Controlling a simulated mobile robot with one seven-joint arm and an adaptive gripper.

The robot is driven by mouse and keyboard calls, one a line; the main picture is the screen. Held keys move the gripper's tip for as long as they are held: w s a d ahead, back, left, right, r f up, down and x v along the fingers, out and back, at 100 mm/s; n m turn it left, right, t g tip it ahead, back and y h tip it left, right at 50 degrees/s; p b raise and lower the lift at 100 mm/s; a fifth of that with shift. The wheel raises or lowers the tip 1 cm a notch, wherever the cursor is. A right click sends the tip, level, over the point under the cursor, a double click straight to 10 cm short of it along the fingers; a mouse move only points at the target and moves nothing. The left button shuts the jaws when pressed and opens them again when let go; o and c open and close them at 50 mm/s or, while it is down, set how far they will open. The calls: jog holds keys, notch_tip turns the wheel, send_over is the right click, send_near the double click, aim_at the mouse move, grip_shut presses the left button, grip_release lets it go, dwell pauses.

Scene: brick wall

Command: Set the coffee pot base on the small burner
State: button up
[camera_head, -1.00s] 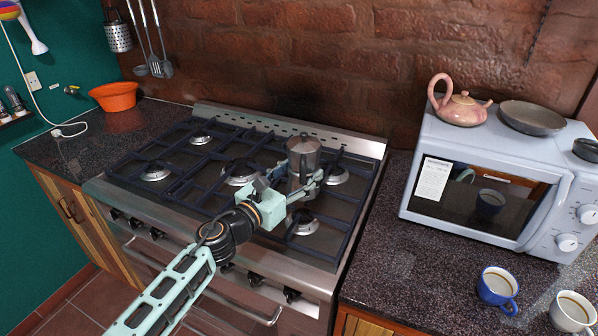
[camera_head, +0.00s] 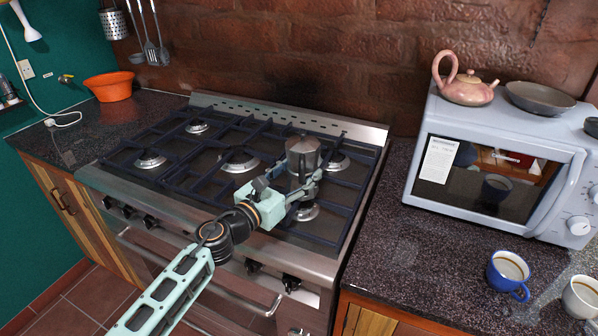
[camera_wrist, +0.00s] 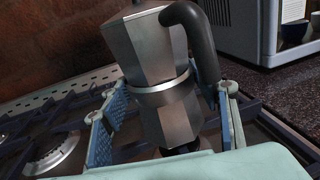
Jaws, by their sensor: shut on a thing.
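A metallic coffee pot (camera_head: 303,155) with a faceted body is held over the right side of the stove. In the wrist view the pot (camera_wrist: 168,112) is between the two fingers, with its dark handle at the upper right. My gripper (camera_head: 293,187) is shut on its lower body. Below it is the front right burner (camera_head: 305,211), partly hidden by the gripper. A burner (camera_head: 196,127) at the back left looks small. I cannot tell whether the pot touches the grate.
Dark grates and other burners, such as the middle one (camera_head: 239,161) and the front left one (camera_head: 149,159), are empty. A microwave (camera_head: 420,205) with a pink teapot (camera_head: 467,91) stands right. A blue mug (camera_head: 506,270) and a white mug (camera_head: 582,297) stand before it.

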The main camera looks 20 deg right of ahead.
jog(key=shift+f+b, duration=0.3)
jog(key=shift+f, duration=0.25)
jog(key=o, duration=1.5)
jog(key=v, duration=1.2)
